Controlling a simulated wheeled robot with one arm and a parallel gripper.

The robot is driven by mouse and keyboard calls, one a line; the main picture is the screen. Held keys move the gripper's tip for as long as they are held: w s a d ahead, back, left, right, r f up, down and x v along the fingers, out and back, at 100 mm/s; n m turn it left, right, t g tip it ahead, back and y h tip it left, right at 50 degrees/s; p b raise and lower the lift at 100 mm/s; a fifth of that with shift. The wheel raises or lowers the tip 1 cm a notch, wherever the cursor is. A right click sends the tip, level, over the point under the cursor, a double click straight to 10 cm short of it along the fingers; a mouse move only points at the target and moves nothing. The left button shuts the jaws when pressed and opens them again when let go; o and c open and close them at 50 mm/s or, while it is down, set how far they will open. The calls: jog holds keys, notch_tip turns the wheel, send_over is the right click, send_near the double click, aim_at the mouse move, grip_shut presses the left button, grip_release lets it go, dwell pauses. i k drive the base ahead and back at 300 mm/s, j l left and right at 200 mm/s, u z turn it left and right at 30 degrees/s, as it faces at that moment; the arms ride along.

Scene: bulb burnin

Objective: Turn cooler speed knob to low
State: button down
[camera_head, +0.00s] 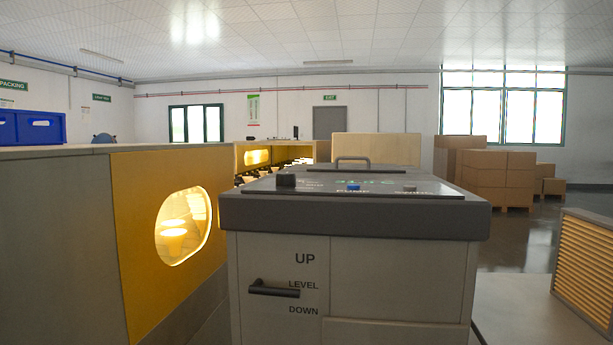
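A grey cabinet with a dark top panel (350,218) stands close in front of me. On its top are a black block-shaped knob (286,181), a blue button (353,187) and a small grey button or knob (410,188). The top's lettering is seen at a steep slant and is too small to read surely, so I cannot tell which control is the cooler speed knob or its setting. A black lever handle (274,289) on the front lies roughly level beside the words UP, LEVEL and DOWN. My gripper is not in view.
A yellow-fronted housing (135,235) with a lit oval window stands close on the left. A slatted unit (585,265) is at the right edge. Cardboard boxes (497,180) stand behind on the right. Open floor (515,255) shows right of the cabinet.

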aim_at(287, 178)
jog(key=i+j, duration=0.55)
jog(key=l+u, duration=0.4)
jog(key=j+z, duration=0.9)
jog(key=j, duration=0.25)
